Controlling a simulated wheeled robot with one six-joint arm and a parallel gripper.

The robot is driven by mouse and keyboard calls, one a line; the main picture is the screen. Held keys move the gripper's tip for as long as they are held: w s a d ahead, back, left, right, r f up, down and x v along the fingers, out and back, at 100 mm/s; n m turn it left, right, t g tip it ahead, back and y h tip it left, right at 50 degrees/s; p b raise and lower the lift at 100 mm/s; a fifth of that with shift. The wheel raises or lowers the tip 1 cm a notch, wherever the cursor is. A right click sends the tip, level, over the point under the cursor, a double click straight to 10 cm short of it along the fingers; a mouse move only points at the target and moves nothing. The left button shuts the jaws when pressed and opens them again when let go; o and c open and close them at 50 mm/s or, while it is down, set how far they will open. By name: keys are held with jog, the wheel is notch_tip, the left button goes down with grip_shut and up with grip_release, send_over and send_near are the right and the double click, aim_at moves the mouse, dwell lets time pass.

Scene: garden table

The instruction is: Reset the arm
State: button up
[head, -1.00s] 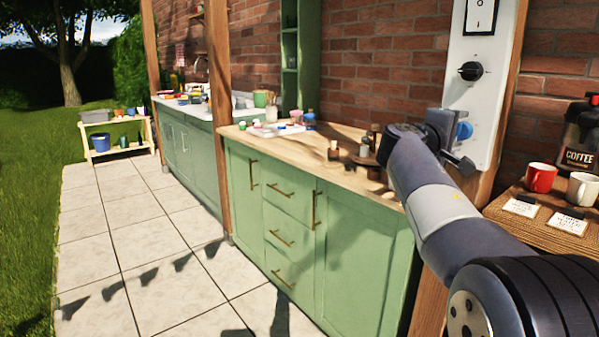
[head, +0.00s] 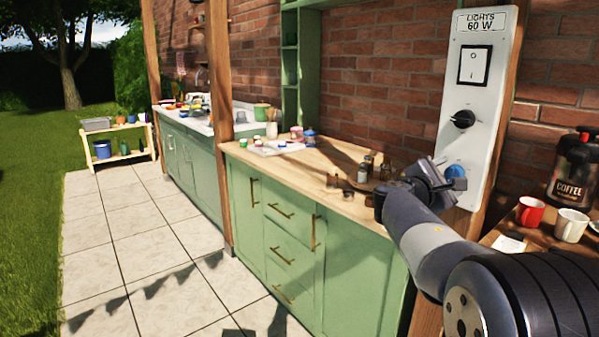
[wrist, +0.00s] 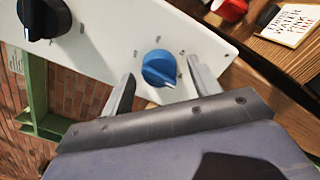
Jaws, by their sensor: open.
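My gripper (head: 447,176) is in front of the lower part of a white switch panel (head: 481,62) in the head view. In the wrist view the gripper (wrist: 160,88) has its two fingers spread wide and empty. A blue knob (wrist: 159,69) shows between and beyond the fingers; I cannot tell how far off it is. The blue knob is partly hidden behind the gripper in the head view (head: 455,173). A black knob (head: 463,119) and a white rocker switch (head: 475,65) sit above it on the panel.
A wooden counter (head: 300,163) on green cabinets holds small jars and a paint tray. At right a red mug (head: 530,211), a white mug (head: 571,225) and a coffee jar (head: 574,170) stand close to my arm. Paved floor (head: 125,235) lies open at left.

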jog(key=n+p, duration=0.3)
jog(key=p, duration=0.1)
jog(key=n+p, duration=0.2)
jog(key=shift+r+n+p, duration=0.25)
jog(key=shift+n+p, duration=0.05)
jog(key=n+p, duration=0.2)
jog(key=p, duration=0.1)
jog(key=shift+f+n, duration=0.2)
jog(key=shift+n, duration=0.1)
jog(key=shift+s, duration=0.1)
